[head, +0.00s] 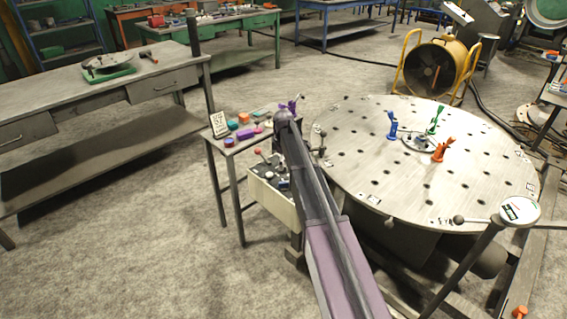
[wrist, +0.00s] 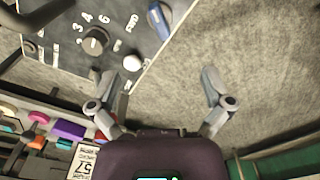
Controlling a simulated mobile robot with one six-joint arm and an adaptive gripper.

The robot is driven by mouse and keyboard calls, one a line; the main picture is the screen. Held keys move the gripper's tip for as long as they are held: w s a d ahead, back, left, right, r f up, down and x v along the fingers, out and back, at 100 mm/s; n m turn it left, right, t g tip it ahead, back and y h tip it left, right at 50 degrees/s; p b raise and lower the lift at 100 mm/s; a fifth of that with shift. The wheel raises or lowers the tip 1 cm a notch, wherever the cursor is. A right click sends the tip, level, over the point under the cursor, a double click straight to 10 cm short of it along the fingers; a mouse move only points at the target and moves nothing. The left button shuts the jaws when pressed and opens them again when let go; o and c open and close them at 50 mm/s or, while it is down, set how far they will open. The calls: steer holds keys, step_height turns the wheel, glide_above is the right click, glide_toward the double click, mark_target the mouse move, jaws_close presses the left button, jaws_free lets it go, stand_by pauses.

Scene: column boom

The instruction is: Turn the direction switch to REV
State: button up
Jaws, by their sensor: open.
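A dark control panel (wrist: 60,22) fills the upper left of the wrist view. A blue switch handle (wrist: 160,20) sits at its right edge, near a label reading FWD. I cannot make out a REV label or exactly where the handle points. My gripper (wrist: 168,84) is open and empty, its fingers apart over the floor beside the panel, below the blue handle in the picture. In the head view my arm covers part of the control box (head: 274,203), and the blue switch cannot be made out there.
The panel also carries a dark dial (wrist: 95,40) with numbers and a white knob (wrist: 133,63), close to the left finger. A small table (head: 222,150) with coloured blocks is left of the box. A large round perforated table (head: 400,180) stands right of my arm.

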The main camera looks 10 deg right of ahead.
steer(key=s+r+m+p, duration=0.2)
steer(key=s+m, duration=0.1)
steer(key=s, duration=0.5)
steer(key=s+a+r+m+p, duration=0.1)
steer(key=s+m, duration=0.3)
steer(key=s, duration=0.5)
steer(key=s+r+m+p, duration=0.3)
steer(key=s+r, duration=0.1)
steer(key=s, duration=0.5)
steer(key=shift+s+a+m, duration=0.15)
steer(key=shift+s+m, duration=0.05)
steer(key=shift+m, duration=0.1)
steer(key=shift+s, duration=0.1)
steer(key=s+r+m+p, duration=0.1)
steer(key=s+m, duration=0.1)
steer(key=s, duration=0.5)
steer(key=shift+m+p, duration=0.3)
steer(key=shift+m, duration=0.1)
steer(key=shift+a+r, duration=0.1)
stand_by(0.7)
